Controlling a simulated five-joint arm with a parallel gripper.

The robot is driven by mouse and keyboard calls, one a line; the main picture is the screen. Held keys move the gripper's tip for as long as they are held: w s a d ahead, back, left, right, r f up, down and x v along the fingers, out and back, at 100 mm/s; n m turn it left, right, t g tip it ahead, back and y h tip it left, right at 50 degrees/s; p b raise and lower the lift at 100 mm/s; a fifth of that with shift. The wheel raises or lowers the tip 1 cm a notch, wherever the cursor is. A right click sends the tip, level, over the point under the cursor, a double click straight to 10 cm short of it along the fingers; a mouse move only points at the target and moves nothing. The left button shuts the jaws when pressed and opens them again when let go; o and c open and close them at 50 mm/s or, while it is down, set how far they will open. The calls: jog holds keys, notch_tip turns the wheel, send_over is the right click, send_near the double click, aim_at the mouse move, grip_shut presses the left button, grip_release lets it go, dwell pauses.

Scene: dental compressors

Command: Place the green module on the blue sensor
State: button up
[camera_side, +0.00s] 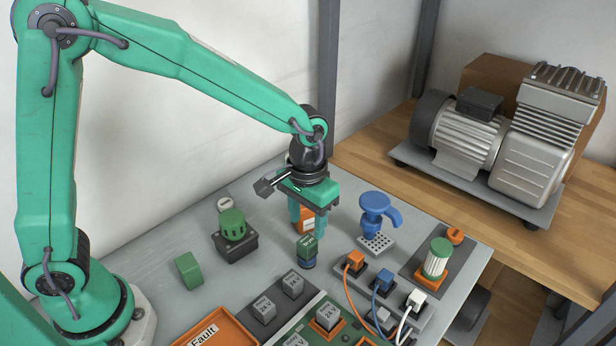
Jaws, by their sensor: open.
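A small green module (307,246) with a dark label sits on a short dark-blue round base (308,263) on the grey bench, near the middle. That base may be the blue sensor; I cannot tell for sure. A bright blue fitting with a side spout (375,206) stands on a perforated plate to the right. My gripper (305,223) is open and points down, above and just behind the labelled green module in the picture. An orange labelled block (307,219) shows by the fingers. A plain green block (189,270) lies to the left.
A green slotted cap (232,224) on a dark base stands left. Grey relay modules (292,284) and an orange "Fault" tray (244,321) lie in front. Plugs with cables (383,281) and a green-and-white filter (436,259) stand right. A compressor (500,135) sits on the wooden bench behind.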

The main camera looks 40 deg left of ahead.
aim_at(304, 240)
jog(key=shift+r, duration=2.7)
jog(key=s+a+r+t, duration=0.2)
jog(key=s+a+r, duration=0.2)
jog(key=s+a, duration=0.3)
jog(key=s+a+r+t, duration=0.3)
jog(key=s+a+r, duration=0.1)
jog(key=s+a, duration=0.3)
jog(key=shift+s+a+r+t, duration=0.3)
jog(key=shift+s+a+r, duration=0.1)
jog(key=shift+s, duration=0.4)
